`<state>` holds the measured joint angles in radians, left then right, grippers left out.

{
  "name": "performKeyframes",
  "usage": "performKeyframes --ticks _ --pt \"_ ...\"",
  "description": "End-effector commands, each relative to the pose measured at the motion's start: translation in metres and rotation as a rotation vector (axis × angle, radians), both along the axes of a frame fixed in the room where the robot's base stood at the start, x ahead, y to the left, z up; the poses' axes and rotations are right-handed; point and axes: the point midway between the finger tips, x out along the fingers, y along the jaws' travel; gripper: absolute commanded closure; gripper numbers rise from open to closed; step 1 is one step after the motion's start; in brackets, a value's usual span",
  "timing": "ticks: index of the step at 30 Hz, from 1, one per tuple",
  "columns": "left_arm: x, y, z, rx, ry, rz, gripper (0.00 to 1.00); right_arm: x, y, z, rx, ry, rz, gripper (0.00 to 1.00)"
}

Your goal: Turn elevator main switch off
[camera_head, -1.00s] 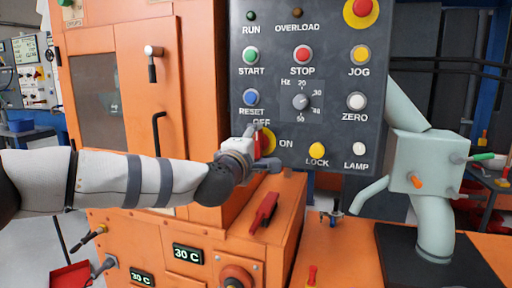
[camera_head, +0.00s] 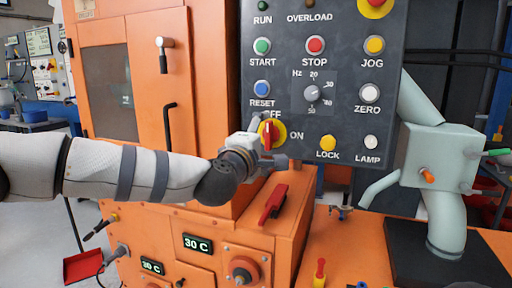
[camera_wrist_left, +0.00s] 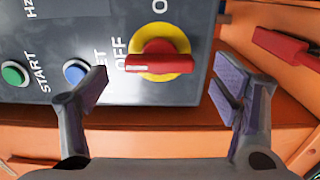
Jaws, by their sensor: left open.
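The main switch (camera_head: 268,134) is a red handle on a yellow round plate, low on the dark control panel (camera_head: 345,60). Its handle stands upright in the head view, in line with the OFF label above it; ON is to its right. In the left wrist view, the switch (camera_wrist_left: 160,62) appears turned sideways, its handle lying toward OFF. My left gripper (camera_head: 265,147) is in front of the switch, partly covering it in the head view. In the wrist view, the left gripper (camera_wrist_left: 165,85) is open, its fingers apart on either side, with gaps to the handle. My right gripper is not in view.
Blue RESET (camera_head: 263,88) and green START (camera_head: 262,46) buttons sit above the switch; a yellow LOCK button (camera_head: 327,144) is to its right. An orange ledge with a red lever (camera_head: 273,203) lies below. A pale green machine (camera_head: 436,160) stands at right.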

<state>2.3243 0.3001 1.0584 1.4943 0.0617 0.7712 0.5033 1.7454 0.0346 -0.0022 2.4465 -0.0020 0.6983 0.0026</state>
Motion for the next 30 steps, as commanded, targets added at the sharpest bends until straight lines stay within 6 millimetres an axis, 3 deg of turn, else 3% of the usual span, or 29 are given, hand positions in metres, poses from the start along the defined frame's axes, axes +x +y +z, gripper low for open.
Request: performKeyframes --ticks 6,10,15,23,26,29,30 --pt "-0.053 0.018 0.001 -0.001 -0.001 -0.001 0.18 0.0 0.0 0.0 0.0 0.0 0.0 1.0" --pt "-0.076 0.025 0.001 -0.001 -0.001 0.0 0.18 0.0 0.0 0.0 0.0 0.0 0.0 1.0" --pt "-0.088 0.029 0.0 0.0 0.0 0.0 0.18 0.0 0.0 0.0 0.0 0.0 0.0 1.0" --pt "-0.089 0.028 -0.002 0.004 0.004 -0.002 0.18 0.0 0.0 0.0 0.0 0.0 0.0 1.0" --pt "-0.097 0.021 -0.037 0.072 0.055 -0.031 0.18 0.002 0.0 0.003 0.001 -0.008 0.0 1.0" --pt "-0.125 0.012 -0.115 0.228 0.174 -0.11 0.18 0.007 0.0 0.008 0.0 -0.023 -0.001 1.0" --pt "-0.142 0.01 -0.152 0.301 0.232 -0.151 0.18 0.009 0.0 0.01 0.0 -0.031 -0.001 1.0"
